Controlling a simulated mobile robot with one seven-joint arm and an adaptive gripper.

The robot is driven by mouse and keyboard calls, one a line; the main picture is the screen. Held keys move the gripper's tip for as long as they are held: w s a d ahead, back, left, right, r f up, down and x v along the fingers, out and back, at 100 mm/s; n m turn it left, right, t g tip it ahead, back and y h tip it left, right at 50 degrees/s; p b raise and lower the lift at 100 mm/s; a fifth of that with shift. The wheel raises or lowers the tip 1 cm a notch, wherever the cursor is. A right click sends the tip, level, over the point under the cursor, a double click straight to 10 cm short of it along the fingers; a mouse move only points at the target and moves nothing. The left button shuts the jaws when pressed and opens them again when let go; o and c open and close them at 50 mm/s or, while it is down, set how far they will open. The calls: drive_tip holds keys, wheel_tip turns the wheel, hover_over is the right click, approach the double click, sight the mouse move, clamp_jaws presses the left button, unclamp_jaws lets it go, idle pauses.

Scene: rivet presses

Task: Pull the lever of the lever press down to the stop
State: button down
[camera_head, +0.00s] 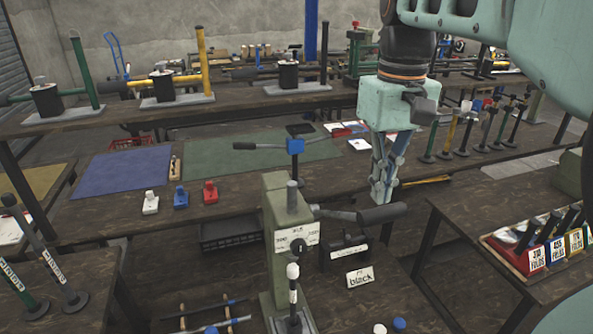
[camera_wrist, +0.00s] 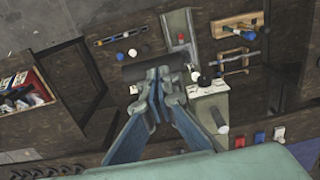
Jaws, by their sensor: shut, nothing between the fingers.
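The lever press is a green upright column (camera_head: 275,230) on a base, in the middle of the head view. Its lever (camera_head: 340,214) sticks out to the right, roughly level, and ends in a thick dark grip (camera_head: 384,213). My gripper (camera_head: 383,198) is shut and empty, pointing down just above the grip. In the wrist view the closed fingertips (camera_wrist: 163,84) lie close beside the dark grip (camera_wrist: 152,67), partly overlapping it. I cannot tell whether they touch it. The press (camera_wrist: 207,115) shows to the right of the fingers there.
A sign reading "black" (camera_head: 360,277) and a dark box (camera_head: 344,251) stand right of the press. A second, blue-topped lever device (camera_head: 294,147) is behind. Open space lies between the benches.

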sight(382, 218)
drive_tip(key=shift+f+b, duration=0.95)
drive_tip(key=shift+f, duration=0.4)
drive_tip(key=shift+s+d+f+b, duration=0.1)
drive_tip(key=shift+s+f+b, duration=0.3)
drive_tip(key=shift+f+b, duration=0.2)
drive_tip(key=shift+s+d+f+b, duration=0.1)
drive_tip(key=shift+s+f+b, duration=0.3)
drive_tip(key=shift+f, duration=0.2)
